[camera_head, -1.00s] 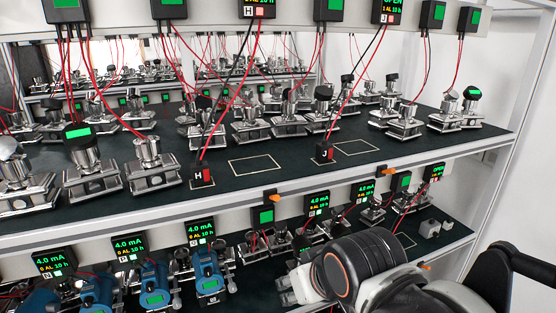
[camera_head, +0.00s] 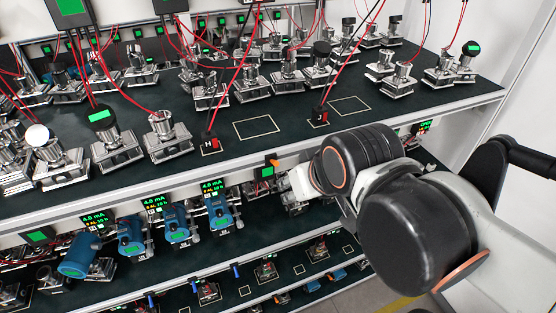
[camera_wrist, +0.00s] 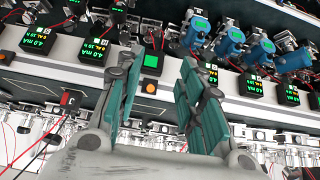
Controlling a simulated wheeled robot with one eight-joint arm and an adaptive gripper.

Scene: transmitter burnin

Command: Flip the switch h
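Switch H (camera_head: 210,142) is a small black block with a red rocker and a white letter H. It sits near the front edge of the upper shelf in the head view, with red and black wires running up from it. My gripper (camera_head: 298,183) is in front of the shelf edge, right of and below switch H in the picture, apart from it; my arm hides most of it. In the wrist view my gripper (camera_wrist: 158,75) has its two teal-padded fingers spread, with nothing between them. A red switch (camera_wrist: 68,99) shows at left there; its letter is unclear.
A similar switch J (camera_head: 321,116) stands right of H, with an empty outlined square (camera_head: 256,127) between them. Metal fixtures (camera_head: 167,134) stand left of H. An orange tab (camera_head: 272,162) is on the shelf edge. Blue transmitters (camera_head: 176,222) line the lower shelf.

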